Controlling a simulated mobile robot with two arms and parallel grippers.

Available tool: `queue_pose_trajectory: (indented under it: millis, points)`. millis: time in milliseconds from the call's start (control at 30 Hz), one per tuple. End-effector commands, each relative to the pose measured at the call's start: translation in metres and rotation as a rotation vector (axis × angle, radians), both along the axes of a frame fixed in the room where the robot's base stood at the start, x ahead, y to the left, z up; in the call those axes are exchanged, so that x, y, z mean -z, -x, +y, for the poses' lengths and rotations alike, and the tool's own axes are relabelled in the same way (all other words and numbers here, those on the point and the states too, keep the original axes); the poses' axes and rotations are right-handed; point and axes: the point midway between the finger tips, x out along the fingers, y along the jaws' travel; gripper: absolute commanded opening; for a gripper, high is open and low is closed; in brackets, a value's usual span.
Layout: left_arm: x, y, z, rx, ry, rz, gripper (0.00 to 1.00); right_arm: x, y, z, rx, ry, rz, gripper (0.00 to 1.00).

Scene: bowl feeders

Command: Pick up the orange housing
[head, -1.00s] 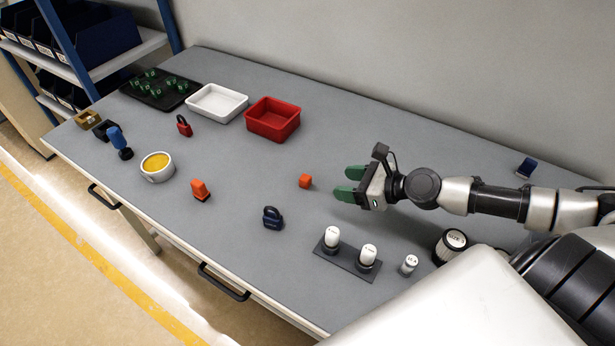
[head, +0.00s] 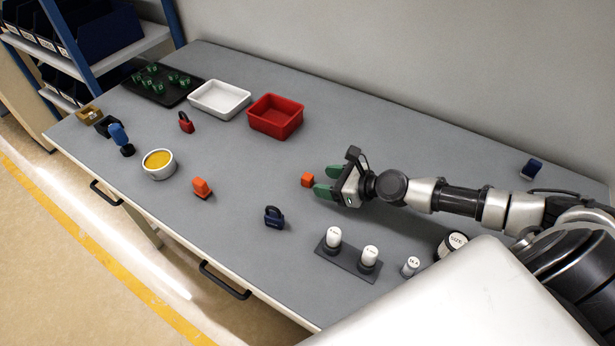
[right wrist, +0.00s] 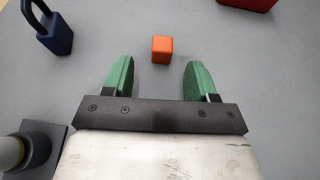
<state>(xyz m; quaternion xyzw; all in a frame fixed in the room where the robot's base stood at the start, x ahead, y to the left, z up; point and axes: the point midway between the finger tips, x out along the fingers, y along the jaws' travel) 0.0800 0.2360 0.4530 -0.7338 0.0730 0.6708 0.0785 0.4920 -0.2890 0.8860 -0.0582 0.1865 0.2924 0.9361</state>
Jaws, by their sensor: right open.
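A small orange block (head: 307,180), which looks like the orange housing, sits on the grey table just beyond my right gripper's fingertips. In the right wrist view the orange block (right wrist: 162,49) lies ahead of the gap between the green fingers, roughly centred. My right gripper (head: 322,181) is open and empty; its spread fingers also show in the right wrist view (right wrist: 158,72). A second orange piece (head: 202,188) with a dark base stands farther left. My left gripper is not in view.
A dark blue padlock (head: 274,217) and a dark rack (head: 331,258) with white-topped pieces stand nearer the front edge. A red bin (head: 275,117) and a white tray (head: 219,99) are at the back. The table around the orange block is clear.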

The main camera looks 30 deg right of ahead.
Motion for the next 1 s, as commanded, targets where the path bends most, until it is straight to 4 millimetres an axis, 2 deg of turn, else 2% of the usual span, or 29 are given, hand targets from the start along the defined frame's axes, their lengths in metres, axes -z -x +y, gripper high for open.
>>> queue_pose_trajectory:
  millis: [333, 633, 900, 1000]
  points:
    - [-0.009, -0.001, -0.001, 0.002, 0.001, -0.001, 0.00, 0.013, -0.038, 0.022, 0.001, -0.002, -0.001, 0.57]
    - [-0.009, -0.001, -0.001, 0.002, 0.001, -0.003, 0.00, 0.016, -0.040, 0.024, 0.000, -0.001, 0.001, 0.57]
    - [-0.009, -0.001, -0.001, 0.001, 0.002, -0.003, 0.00, 0.016, -0.040, 0.024, 0.001, 0.000, 0.000, 0.16]
    - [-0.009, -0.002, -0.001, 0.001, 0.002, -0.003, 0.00, 0.016, -0.040, 0.024, 0.001, 0.000, 0.000, 0.05]
